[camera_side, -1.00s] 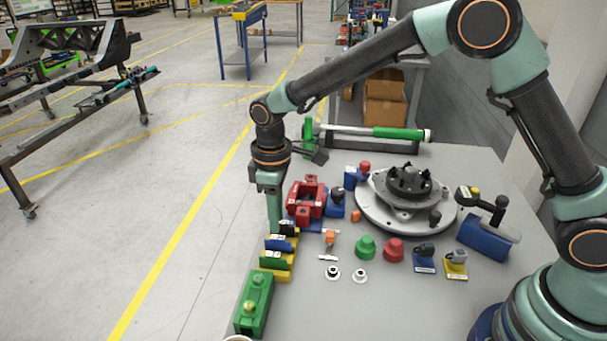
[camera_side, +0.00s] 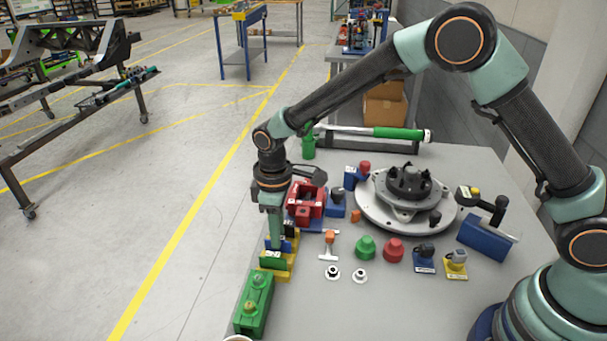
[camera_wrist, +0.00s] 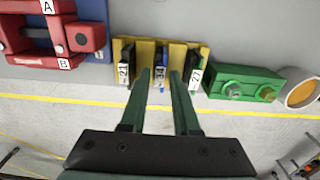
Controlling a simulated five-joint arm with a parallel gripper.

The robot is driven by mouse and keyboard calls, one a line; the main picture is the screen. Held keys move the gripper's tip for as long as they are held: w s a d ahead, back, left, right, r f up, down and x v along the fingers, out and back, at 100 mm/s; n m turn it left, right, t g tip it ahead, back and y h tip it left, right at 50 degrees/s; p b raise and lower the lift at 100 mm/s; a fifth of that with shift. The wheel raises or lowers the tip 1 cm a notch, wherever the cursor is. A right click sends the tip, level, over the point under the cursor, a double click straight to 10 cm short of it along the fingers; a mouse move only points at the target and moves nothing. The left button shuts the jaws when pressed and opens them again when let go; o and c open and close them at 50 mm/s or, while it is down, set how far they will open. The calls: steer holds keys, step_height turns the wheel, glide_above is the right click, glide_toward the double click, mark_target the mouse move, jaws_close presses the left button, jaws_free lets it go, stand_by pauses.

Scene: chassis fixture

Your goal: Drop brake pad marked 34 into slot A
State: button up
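The pad marked 34 (camera_wrist: 160,72), with a blue body, stands in the middle of a yellow rack (camera_wrist: 205,52), between the pad marked 21 (camera_wrist: 125,68) and the pad marked 27 (camera_wrist: 196,76). My gripper (camera_wrist: 161,72) is open, with a finger on either side of the pad marked 34 in the wrist view. Whether the fingers touch it I cannot tell. In the side view my gripper (camera_side: 273,244) points down at the rack and hides most of the blue pad. The red fixture (camera_wrist: 30,25) carries labels A and B; the A label (camera_wrist: 48,7) is at its upper part.
A green block (camera_wrist: 245,82) stands just beside the rack, near the table's edge. A round grey hub fixture (camera_side: 405,205), a green knob (camera_side: 365,248), a red knob (camera_side: 393,250) and small blue and yellow parts stand to the right.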

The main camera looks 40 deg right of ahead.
jaws_close()
steer(key=shift+r, duration=0.15)
steer(key=shift+r, duration=0.9)
steer(key=shift+r, duration=1.5)
